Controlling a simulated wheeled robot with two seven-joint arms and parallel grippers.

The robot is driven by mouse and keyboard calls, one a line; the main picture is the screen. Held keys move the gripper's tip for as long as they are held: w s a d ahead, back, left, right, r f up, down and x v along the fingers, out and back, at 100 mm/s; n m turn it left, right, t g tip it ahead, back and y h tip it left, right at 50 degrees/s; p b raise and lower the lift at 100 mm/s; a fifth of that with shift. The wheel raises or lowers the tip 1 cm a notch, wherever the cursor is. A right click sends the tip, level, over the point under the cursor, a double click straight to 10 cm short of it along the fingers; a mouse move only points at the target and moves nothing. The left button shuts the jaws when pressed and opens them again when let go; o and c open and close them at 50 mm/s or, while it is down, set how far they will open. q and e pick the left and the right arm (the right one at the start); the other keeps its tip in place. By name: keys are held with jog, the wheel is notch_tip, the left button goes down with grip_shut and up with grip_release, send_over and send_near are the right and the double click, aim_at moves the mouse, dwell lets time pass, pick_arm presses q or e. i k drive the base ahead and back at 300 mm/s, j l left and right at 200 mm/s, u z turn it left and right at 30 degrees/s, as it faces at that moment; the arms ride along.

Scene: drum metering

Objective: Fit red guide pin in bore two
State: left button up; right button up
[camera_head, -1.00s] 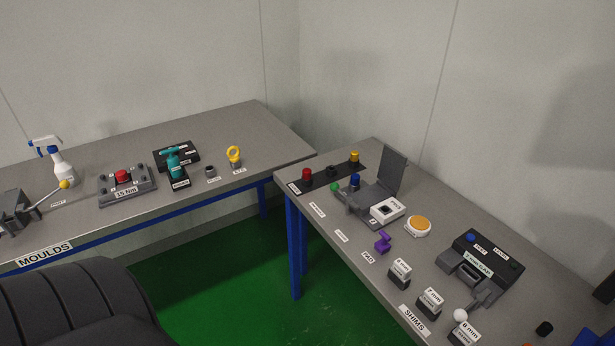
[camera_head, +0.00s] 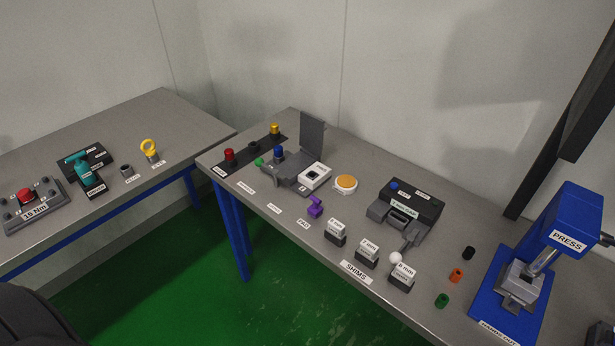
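A red pin-like piece (camera_head: 229,155) stands upright at the near left end of a black strip (camera_head: 243,152) on the right-hand bench. A dark round piece or socket (camera_head: 253,147) is at the strip's middle, and a yellow piece (camera_head: 275,129) stands at its far end. Just in front is a grey fixture (camera_head: 284,170) with a raised plate, a blue-topped piece (camera_head: 279,152) and a green knob (camera_head: 259,162). Bore numbers are too small to read, so I cannot tell which is bore two.
The right bench also holds a white block (camera_head: 315,177), an orange-topped disc (camera_head: 346,183), a purple piece (camera_head: 315,206), shim blocks (camera_head: 367,252), a black gauge unit (camera_head: 411,204) and a blue press (camera_head: 566,240). The left bench (camera_head: 150,112) carries tools. Green floor lies between.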

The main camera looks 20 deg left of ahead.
aim_at(229, 152)
jog(key=k+j+z, duration=0.1)
jog(key=j+z, duration=0.25)
jog(key=k+j+z, duration=0.15)
jog(key=j+z, duration=0.15)
jog(key=k+j+z, duration=0.15)
jog(key=j+z, duration=0.2)
jog(key=k+j+z, duration=0.2)
jog(key=k+j, duration=0.9)
jog(key=j, duration=0.15)
